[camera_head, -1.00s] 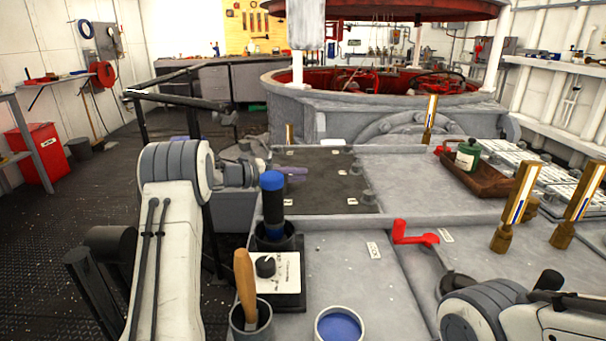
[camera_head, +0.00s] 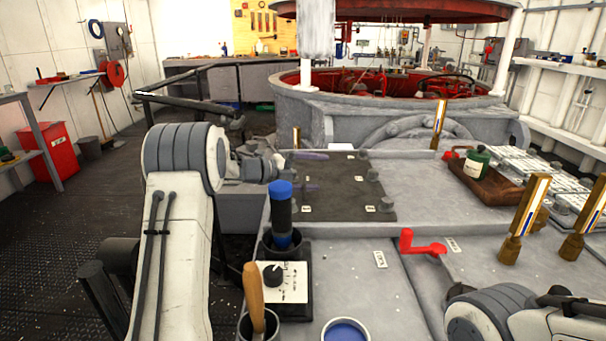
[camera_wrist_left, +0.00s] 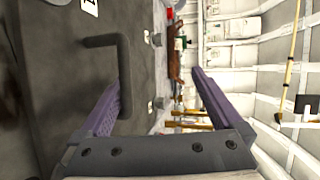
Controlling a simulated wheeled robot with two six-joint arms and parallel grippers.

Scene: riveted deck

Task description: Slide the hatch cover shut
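A dark flat plate (camera_head: 340,200), seemingly the hatch cover, lies on the grey deck in the head view, with bolts and white labels around it. The left wrist view shows a dark bent bar handle (camera_wrist_left: 124,62) over a grey surface. My left gripper (camera_head: 308,171) is over the plate's left part, its purple fingers wide apart. In the left wrist view the gripper (camera_wrist_left: 155,90) is open and empty. The handle is close to its left finger; I cannot tell whether they touch. Only part of my right arm shows at the lower right; its gripper is out of view.
Nearby are a blue-topped cylinder (camera_head: 281,212), a control box (camera_head: 290,285), a blue-filled bowl (camera_head: 346,331), brass posts (camera_head: 524,218) and a brown tray (camera_head: 487,184) with a green bottle (camera_head: 477,163).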

